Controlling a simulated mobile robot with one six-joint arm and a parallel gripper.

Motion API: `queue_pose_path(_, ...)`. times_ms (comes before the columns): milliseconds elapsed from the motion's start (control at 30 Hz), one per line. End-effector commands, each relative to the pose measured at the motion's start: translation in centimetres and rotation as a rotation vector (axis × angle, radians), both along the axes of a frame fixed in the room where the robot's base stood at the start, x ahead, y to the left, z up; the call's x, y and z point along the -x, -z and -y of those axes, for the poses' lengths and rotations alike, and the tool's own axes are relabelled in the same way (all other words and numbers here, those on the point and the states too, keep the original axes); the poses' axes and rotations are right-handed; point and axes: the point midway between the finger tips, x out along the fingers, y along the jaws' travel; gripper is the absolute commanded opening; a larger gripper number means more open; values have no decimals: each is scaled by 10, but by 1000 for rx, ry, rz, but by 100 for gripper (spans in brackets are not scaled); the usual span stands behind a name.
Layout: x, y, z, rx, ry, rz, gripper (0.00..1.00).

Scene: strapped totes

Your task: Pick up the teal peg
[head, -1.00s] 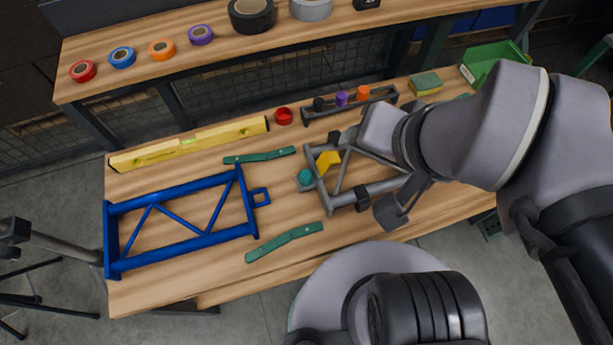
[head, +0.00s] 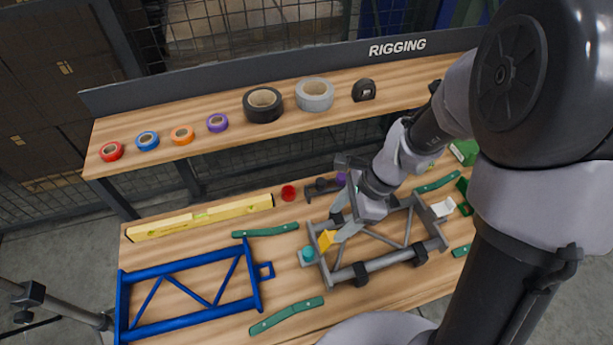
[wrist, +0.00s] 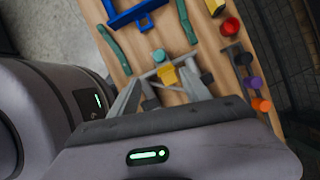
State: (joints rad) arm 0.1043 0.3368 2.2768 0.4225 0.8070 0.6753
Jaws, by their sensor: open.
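The teal peg (head: 308,254) stands at the left end of the grey frame (head: 385,262), seated on a small grey plate. A yellow block (head: 326,240) lies just right of it. The teal peg also shows in the wrist view (wrist: 159,55), beyond the fingertips, with the yellow block (wrist: 167,76) nearer. My gripper (head: 337,229) is open and empty above the grey frame, its fingers pointing left toward the peg and apart from it. In the wrist view my gripper (wrist: 158,78) has its two fingers spread on either side of the yellow block's line.
A blue frame (head: 190,290) lies at left, with green strips (head: 287,315) beside it. A yellow level (head: 200,215), red cup (head: 288,193) and a rack with a purple peg (head: 341,178) stand behind. Tape rolls (head: 263,105) line the upper shelf. Bare wood lies left of the peg.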

Motion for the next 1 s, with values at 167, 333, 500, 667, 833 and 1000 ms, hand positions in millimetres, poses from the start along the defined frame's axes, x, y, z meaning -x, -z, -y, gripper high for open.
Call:
queue_pose_path(167,3,54,-19,-1,1,-8,56)
queue_pose_path(333,4,95,-36,1,-1,-6,56)
queue_pose_path(500,4,112,-44,1,-1,-5,56)
queue_pose_path(667,5,145,-57,1,-1,-6,56)
queue_pose_path(833,5,161,-64,1,-1,-4,56)
queue_pose_path(1000,5,159,-65,1,-1,-3,56)
